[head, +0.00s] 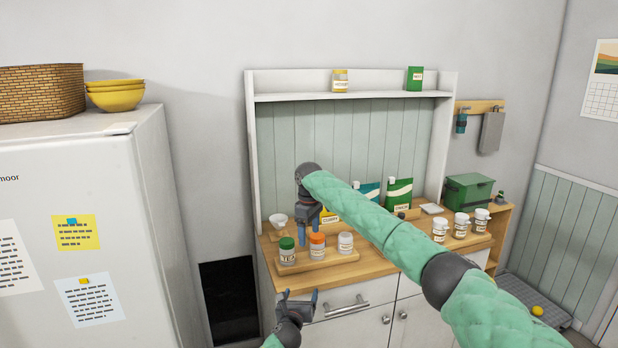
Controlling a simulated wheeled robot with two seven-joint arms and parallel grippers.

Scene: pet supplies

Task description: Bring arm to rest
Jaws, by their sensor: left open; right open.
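My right arm, in a quilted green sleeve, reaches from the lower right across the counter. Its gripper (309,232) points down, open and empty, above the jars on the wooden tray (335,261). My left gripper (299,298) is at the bottom of the view, open and empty, in front of the cabinet drawer. A green-lidded jar (287,251), an orange-lidded jar (317,246) and a white-lidded jar (345,243) stand on the tray. My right arm hides part of the counter and the bags behind it.
A white hutch (252,160) stands behind the wooden counter. A white bowl (278,221), pouches (399,193), white canisters (461,226) and a green box (468,192) stand on or beside it. A fridge (90,190) is at left. Free air lies above the counter's left end.

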